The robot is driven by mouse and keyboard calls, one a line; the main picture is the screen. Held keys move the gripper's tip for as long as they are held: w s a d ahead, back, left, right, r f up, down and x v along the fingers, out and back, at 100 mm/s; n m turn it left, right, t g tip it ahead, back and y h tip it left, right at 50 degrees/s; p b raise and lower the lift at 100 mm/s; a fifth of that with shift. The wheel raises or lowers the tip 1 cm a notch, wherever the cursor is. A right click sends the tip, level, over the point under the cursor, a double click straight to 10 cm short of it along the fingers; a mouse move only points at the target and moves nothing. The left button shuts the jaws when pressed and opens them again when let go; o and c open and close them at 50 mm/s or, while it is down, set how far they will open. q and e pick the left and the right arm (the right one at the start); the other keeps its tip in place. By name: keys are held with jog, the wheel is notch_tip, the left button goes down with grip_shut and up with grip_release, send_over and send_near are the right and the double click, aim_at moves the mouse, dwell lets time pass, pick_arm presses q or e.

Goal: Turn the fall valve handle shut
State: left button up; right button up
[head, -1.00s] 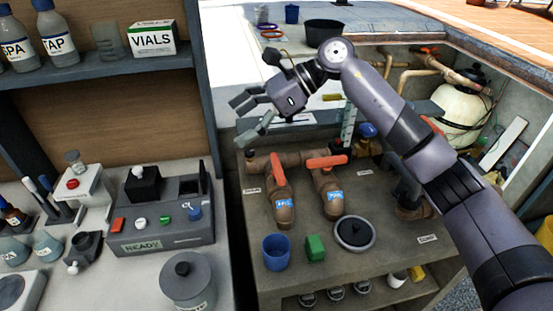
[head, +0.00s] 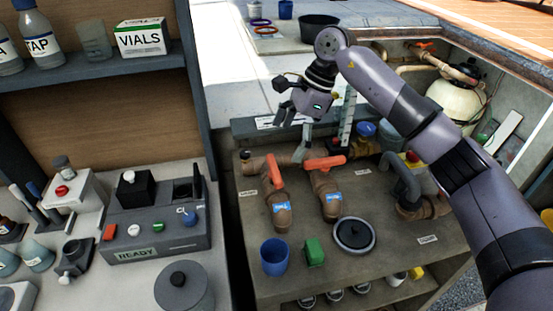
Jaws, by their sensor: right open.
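Two orange valve handles sit on brown pipes on the grey bench. The left handle (head: 275,176) runs roughly along its pipe, and the right handle (head: 324,163) lies across its pipe. Each pipe has a blue tag, the left one (head: 281,207) and the right one (head: 333,198); the lettering is too small for me to tell which is the fall valve. My right gripper (head: 293,136) is open and empty, fingers pointing down, above and just behind the two handles. I cannot tell whether a fingertip touches the pipe behind them. My left gripper is out of view.
A blue cup (head: 275,257), a green block (head: 315,252) and a round black-lidded pot (head: 354,234) stand in front of the pipes. A grey hooked pipe (head: 402,178) is to the right. A side counter with a device (head: 155,225) is at left.

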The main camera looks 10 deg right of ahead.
aim_at(274, 167)
jog(key=p+x, duration=0.1)
jog(key=x, duration=0.6)
jog(key=shift+a+f, duration=0.1)
jog(key=shift+a, duration=0.05)
jog(key=shift+c, duration=0.4)
jog(key=c, duration=0.8)
